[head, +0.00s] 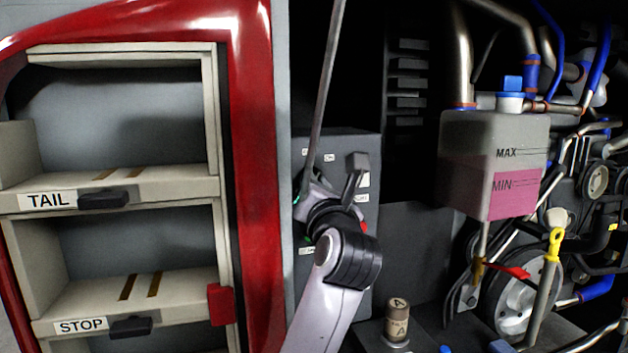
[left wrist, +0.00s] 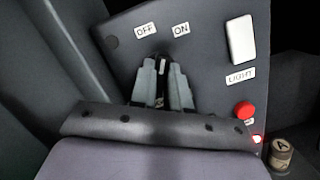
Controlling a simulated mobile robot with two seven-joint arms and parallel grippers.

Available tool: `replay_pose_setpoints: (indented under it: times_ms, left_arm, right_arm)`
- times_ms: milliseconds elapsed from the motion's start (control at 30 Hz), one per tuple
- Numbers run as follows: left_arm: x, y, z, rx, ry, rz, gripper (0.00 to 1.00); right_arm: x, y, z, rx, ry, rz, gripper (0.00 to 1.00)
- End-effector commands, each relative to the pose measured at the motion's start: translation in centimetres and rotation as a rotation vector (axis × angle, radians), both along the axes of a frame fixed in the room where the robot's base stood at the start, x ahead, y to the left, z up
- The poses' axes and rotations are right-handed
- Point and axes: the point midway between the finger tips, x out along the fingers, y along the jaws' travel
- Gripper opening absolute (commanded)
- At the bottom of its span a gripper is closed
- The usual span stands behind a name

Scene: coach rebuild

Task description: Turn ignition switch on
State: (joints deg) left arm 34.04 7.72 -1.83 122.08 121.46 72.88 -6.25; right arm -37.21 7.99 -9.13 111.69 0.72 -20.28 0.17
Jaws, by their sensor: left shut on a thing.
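The ignition switch (left wrist: 161,68) is a small dark piece with a pale mark, on the dark grey control panel (left wrist: 207,60) below the OFF label (left wrist: 146,30) and the ON label (left wrist: 181,29). My left gripper (left wrist: 162,72) is shut on it, one finger on each side. The fingers point at the panel between the two labels. I cannot tell which label the switch points to. In the head view the panel (head: 338,143) stands in the middle, and my left wrist hides the switch and most of the gripper. My right gripper is not in view.
A white rocker (left wrist: 240,37), LIGHT label (left wrist: 240,76) and red button (left wrist: 244,110) lie right of the switch. A thin rod (head: 328,80) crosses before the panel. A red-framed shelf (head: 255,180) stands left; a coolant tank (head: 495,160) and engine parts stand right.

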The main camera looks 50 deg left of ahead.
Motion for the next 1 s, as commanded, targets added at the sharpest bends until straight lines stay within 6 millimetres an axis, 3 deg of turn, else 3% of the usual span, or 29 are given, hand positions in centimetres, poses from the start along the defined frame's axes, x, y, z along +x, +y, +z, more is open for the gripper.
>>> replay_pose_setpoints:
  times_ms: [500,833,867,900,967,1000]
  left_arm:
    - [-0.03,-0.01,0.38,0.212,0.405,-0.008,0.0]
    - [-0.08,0.06,0.17,0.234,0.461,-0.003,0.0]
    - [-0.08,0.07,0.15,0.234,0.461,-0.002,0.22]
    - [-0.09,0.08,0.14,0.234,0.461,-0.002,0.35]
    - [-0.09,0.09,0.14,0.234,0.461,-0.001,0.51]
    - [-0.1,0.09,0.16,0.234,0.461,-0.001,0.51]
  right_arm:
    - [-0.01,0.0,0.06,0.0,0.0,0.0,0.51]
    - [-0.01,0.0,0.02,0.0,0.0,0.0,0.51]
    - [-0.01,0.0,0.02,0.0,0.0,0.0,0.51]
    - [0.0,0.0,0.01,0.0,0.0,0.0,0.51]
    - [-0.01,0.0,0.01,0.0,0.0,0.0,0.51]
    - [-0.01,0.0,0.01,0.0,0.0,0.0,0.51]
